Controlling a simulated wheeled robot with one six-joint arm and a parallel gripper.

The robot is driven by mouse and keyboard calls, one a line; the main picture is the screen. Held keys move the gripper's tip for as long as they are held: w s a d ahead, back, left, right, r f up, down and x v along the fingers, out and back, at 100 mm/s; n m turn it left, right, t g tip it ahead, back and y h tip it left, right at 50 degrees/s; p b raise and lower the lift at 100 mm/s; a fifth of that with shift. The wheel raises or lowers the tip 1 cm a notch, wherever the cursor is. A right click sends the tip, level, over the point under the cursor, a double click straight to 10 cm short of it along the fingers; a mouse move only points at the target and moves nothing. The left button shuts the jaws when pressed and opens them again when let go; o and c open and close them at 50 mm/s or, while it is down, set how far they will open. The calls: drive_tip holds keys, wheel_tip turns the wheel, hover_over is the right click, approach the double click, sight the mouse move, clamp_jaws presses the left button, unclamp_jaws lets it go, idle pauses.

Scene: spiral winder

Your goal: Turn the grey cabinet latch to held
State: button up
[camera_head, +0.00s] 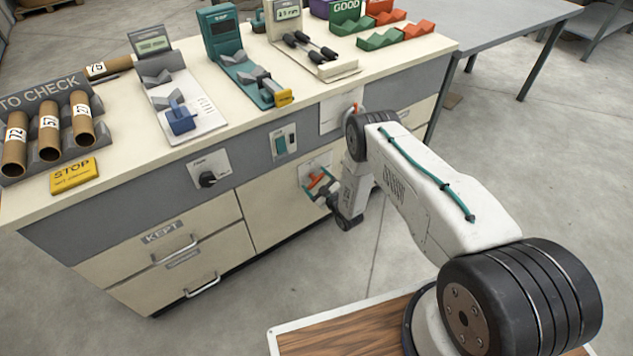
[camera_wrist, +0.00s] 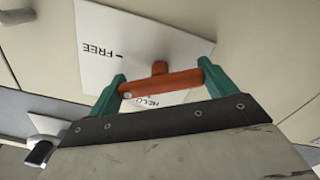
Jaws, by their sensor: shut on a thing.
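The latch is an orange bar handle (camera_wrist: 165,84) with a short stub, on a white plate (camera_wrist: 100,35) marked FREE and HELD. The plate is on the lower cabinet front, and the orange handle also shows in the head view (camera_head: 317,179). My gripper (camera_wrist: 160,83) is shut on the bar, with one green finger at each end. In the head view my gripper (camera_head: 319,187) reaches the latch from the right. The wrist view shows FREE upside down with its tick clear of the handle. HELD is partly hidden behind the handle, so its exact setting is unclear.
A black knob (camera_head: 208,179) is on a plate left of the latch. A teal switch (camera_head: 285,142) and another plate with an orange lever (camera_head: 354,108) are above it. Drawer handles (camera_head: 177,249) stick out at lower left. Open floor lies in front.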

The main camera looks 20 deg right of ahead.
drive_tip(key=n, duration=1.1)
drive_tip(key=shift+n, duration=0.3)
idle(0.3)
drive_tip(key=o, duration=0.9)
drive_tip(key=shift+c, duration=0.2)
drive_tip(key=v, duration=0.7)
drive_tip(key=shift+s, duration=0.35)
drive_tip(key=shift+d, duration=0.1)
